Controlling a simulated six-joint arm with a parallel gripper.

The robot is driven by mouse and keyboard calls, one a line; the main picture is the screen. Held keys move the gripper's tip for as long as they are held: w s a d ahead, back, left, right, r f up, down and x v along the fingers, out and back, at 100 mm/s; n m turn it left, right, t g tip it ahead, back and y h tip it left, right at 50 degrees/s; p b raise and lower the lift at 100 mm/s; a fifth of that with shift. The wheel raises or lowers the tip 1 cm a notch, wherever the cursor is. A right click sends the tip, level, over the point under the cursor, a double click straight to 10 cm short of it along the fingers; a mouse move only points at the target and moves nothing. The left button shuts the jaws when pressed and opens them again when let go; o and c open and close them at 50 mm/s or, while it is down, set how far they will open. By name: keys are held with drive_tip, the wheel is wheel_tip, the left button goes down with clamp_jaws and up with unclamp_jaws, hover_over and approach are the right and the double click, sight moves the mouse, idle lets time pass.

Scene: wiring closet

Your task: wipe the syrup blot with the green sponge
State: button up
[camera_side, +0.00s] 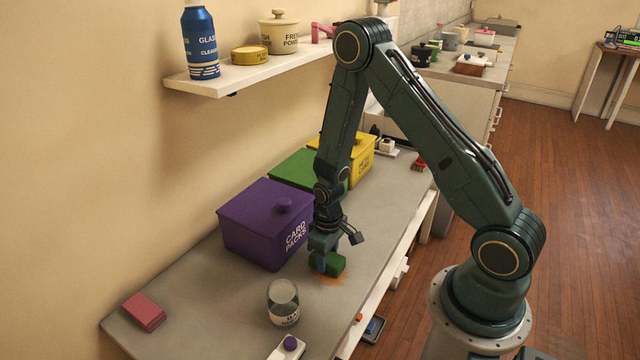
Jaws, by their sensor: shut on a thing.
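My gripper (322,257) points down at the grey worktop (220,310), in front of the purple box. It is shut on the green sponge (335,266), which sits low at the worktop. The syrup blot (333,281) is an orange-brown smear that shows below and around the front of the sponge. The sponge covers part of the blot, so its full extent is hidden. I cannot tell whether the sponge presses on the surface or hovers just over it.
A purple box (250,225) stands close to the left of my gripper, with a green box (292,168) and a yellow box (359,158) behind. A glass jar (283,303) stands in front. Pink cards (144,311) lie at the left. A shelf (240,82) overhangs the worktop.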

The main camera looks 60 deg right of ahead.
sight(313, 256)
drive_tip(key=shift+w, duration=1.6)
drive_tip(key=shift+a, duration=0.9)
drive_tip(key=shift+s+a+f, duration=0.1)
drive_tip(key=shift+s, duration=5.1)
drive_tip(key=shift+w+a, duration=0.1)
drive_tip(key=shift+a, duration=0.75)
drive_tip(key=shift+w, duration=1.5)
drive_tip(key=shift+w+r, duration=0.2)
drive_tip(key=shift+w, duration=0.2)
drive_tip(key=shift+w+f, duration=0.2)
drive_tip(key=shift+w, duration=0.15)
drive_tip(key=shift+w+r, duration=0.15)
drive_tip(key=shift+w, duration=2.5)
drive_tip(key=shift+w+r, duration=0.2)
wheel_tip(313, 256, up, 8)
drive_tip(key=shift+f, duration=0.25)
